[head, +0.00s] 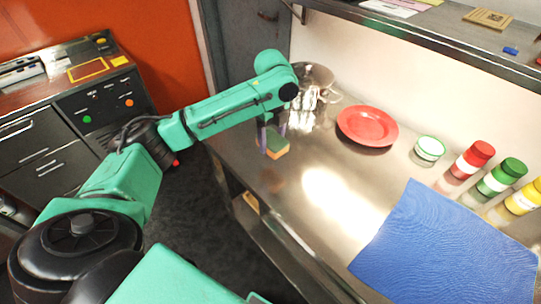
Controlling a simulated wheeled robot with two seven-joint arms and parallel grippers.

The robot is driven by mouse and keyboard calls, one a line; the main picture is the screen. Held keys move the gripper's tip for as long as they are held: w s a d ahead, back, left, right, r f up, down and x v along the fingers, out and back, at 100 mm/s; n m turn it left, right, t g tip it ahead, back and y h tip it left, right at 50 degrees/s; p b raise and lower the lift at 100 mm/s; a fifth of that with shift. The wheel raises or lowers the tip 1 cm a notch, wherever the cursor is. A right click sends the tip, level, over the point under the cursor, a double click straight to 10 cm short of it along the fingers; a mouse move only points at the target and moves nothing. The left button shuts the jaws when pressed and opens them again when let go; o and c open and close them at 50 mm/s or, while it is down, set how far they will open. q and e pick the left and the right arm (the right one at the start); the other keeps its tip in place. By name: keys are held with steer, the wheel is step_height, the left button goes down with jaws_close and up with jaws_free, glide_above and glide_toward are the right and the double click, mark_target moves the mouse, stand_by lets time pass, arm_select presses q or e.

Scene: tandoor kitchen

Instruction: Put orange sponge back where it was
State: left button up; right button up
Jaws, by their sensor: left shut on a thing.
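The orange sponge (279,152) has a green top layer and shows near the left edge of the steel counter (310,215). My left gripper (272,140) points down and is shut on the sponge, its fingers on either side of it. A faint reflection shows on the counter below the sponge; I cannot tell whether the sponge touches the surface. My right gripper is not in view.
A shiny metal pot (318,90) stands behind the gripper. A red plate (367,126), a green-rimmed white stack (429,149) and red, green and yellow bottles (472,160) line the back. A blue cloth (445,245) covers the right front. The middle of the counter is clear.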

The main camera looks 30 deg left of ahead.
mark_target(272, 139)
arm_select(q)
step_height(272, 139, down, 6)
steer(key=shift+s+f+p, duration=0.1)
steer(key=shift+f+p, duration=0.15)
steer(key=shift+p, duration=0.15)
steer(key=shift+f, duration=0.4)
steer(key=shift+a+f, duration=0.1)
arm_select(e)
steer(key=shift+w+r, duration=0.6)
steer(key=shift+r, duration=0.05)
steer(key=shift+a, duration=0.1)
arm_select(q)
steer(key=o, duration=1.2)
steer(key=shift+f, duration=0.1)
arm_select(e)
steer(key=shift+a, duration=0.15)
arm_select(q)
step_height(272, 139, up, 12)
steer(key=shift+r+b, duration=0.2)
steer(key=shift+b, duration=0.6)
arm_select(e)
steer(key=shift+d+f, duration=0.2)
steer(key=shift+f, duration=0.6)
